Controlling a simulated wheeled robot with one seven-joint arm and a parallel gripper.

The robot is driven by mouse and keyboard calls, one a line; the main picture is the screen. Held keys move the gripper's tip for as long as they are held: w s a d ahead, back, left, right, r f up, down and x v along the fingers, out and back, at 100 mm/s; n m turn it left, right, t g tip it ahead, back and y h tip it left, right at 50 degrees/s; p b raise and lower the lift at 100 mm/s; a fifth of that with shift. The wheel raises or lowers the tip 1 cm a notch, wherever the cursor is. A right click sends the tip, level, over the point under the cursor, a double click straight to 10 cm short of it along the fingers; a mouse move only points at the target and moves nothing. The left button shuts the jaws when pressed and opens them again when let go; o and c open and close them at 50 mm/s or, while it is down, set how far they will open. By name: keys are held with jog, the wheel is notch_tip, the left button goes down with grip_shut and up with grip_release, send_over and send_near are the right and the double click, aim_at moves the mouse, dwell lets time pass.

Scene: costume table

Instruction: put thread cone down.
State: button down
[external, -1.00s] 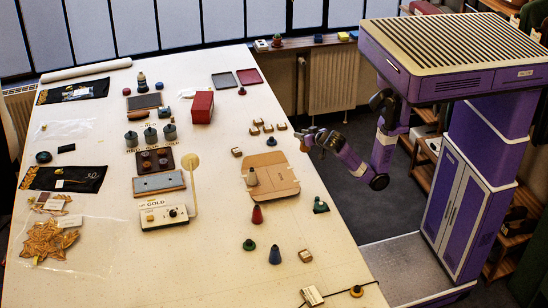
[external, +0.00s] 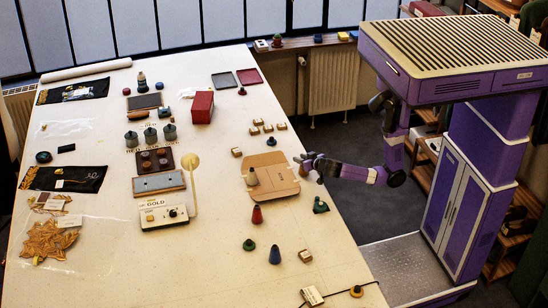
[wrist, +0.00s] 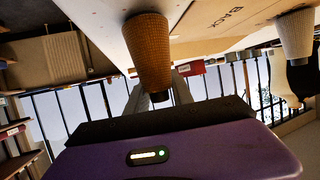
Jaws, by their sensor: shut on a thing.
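My gripper (external: 308,163) is at the right edge of the white table, just right of the cardboard piece, in the external view. In the wrist view my gripper (wrist: 160,95) is shut on a brown, ribbed thread cone (wrist: 152,48), gripped near its narrow dark-tipped end. The wrist picture is inverted, with the table at the top. The held cone is too small to make out clearly in the external view. I cannot tell whether its base touches the table.
The cardboard piece (external: 283,186) lies left of my gripper. Below it are a red cone (external: 257,215), a blue cone (external: 275,256) and a dark green object (external: 320,206). Small wooden blocks (external: 268,128) lie above it. Bare table lies between these things.

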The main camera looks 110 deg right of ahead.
jog(key=shift+f, duration=0.15)
jog(key=c, duration=1.1)
grip_release()
jog(key=shift+a+r, duration=0.1)
jog(key=shift+r, duration=0.1)
jog(key=b+v, duration=0.1)
jog(key=v, duration=1)
jog(key=shift+a+r, duration=0.2)
jog(key=shift+a, duration=0.15)
jog(key=shift+s, duration=0.15)
